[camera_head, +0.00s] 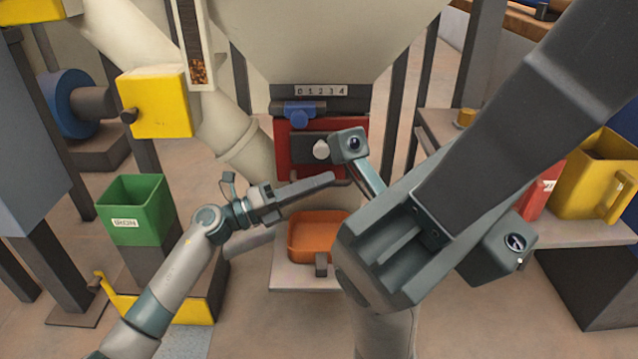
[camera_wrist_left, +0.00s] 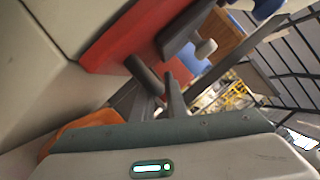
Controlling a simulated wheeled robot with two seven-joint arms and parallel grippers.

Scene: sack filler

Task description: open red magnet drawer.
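The red magnet drawer (camera_head: 283,148) is a red-fronted box below the hopper's number strip, with a pale knob (camera_head: 321,149) on its front. My left gripper (camera_head: 330,179) reaches in from the left, with its fingers at the lower part of the red front. In the left wrist view the red panel (camera_wrist_left: 115,40) is close. A dark bar (camera_wrist_left: 145,74) stands out from it near my left fingers (camera_wrist_left: 158,98), which look apart; I cannot tell whether they touch the bar.
An orange tray (camera_head: 318,232) stands below the drawer on a pale ledge. A green bin (camera_head: 138,208) and a yellow box (camera_head: 156,103) are at left. A yellow jug (camera_head: 592,178) stands on the right shelf. Dark posts flank the hopper.

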